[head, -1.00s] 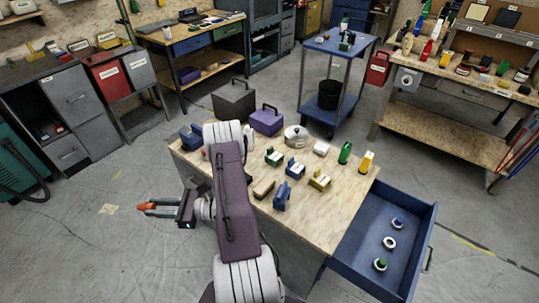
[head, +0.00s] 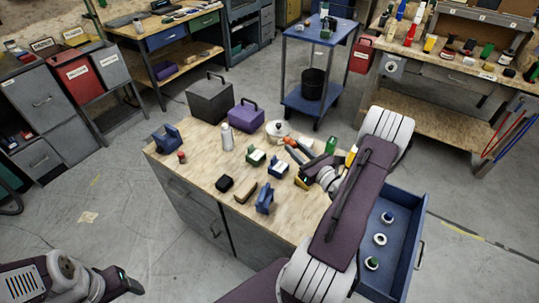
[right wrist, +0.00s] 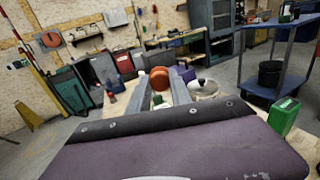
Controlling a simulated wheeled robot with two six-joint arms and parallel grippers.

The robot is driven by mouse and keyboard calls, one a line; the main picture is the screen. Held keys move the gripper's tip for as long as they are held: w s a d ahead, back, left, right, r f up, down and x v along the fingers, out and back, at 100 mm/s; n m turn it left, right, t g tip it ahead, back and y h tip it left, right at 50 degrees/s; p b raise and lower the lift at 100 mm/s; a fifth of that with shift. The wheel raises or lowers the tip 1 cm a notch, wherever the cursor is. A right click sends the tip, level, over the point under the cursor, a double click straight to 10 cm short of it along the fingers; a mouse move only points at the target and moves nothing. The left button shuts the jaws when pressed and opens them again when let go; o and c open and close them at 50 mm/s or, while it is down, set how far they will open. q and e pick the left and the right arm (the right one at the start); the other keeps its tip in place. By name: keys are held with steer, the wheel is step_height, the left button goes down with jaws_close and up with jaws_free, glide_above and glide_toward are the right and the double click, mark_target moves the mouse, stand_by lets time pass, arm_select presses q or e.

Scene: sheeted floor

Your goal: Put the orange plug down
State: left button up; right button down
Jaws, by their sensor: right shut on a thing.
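The orange plug (head: 291,141) is between the fingertips of my right gripper (head: 297,148), which is shut on it. In the head view they show over the back right part of the wooden tabletop (head: 205,180), beside the white lidded pot (head: 277,130). Whether the plug touches the top cannot be told. In the right wrist view the plug (right wrist: 160,78) shows as a round orange end between the two grey fingers (right wrist: 161,88). My left arm shows at the bottom left of the head view; its gripper (head: 130,284) is dark and its fingers are unclear.
Several small blocks, a blue one (head: 265,200) among them, stand mid-table. A white bottle (head: 227,137) and green bottle (head: 331,146) stand near. An open blue drawer (head: 400,255) juts out at the right.

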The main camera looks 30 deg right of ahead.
steer(key=shift+s+a, duration=0.1)
steer(key=shift+s, duration=0.05)
steer(key=w+a+f, duration=0.1)
steer(key=w+f, duration=0.2)
steer(key=w+a+f, duration=0.1)
steer(key=w+f, duration=0.3)
steer(key=w+a+f+b, duration=0.1)
steer(key=w+f, duration=0.3)
steer(key=shift+w+a, duration=0.1)
steer(key=shift+w, duration=0.1)
arm_select(q)
steer(key=shift+a+f, duration=0.15)
steer(key=shift+f, duration=0.5)
steer(key=shift+s, duration=0.1)
arm_select(e)
steer(key=shift+f+b, duration=0.65)
arm_select(q)
steer(key=shift+f, duration=0.5)
arm_select(e)
steer(key=c, duration=1.2)
jaws_free()
steer(key=shift+o, duration=0.2)
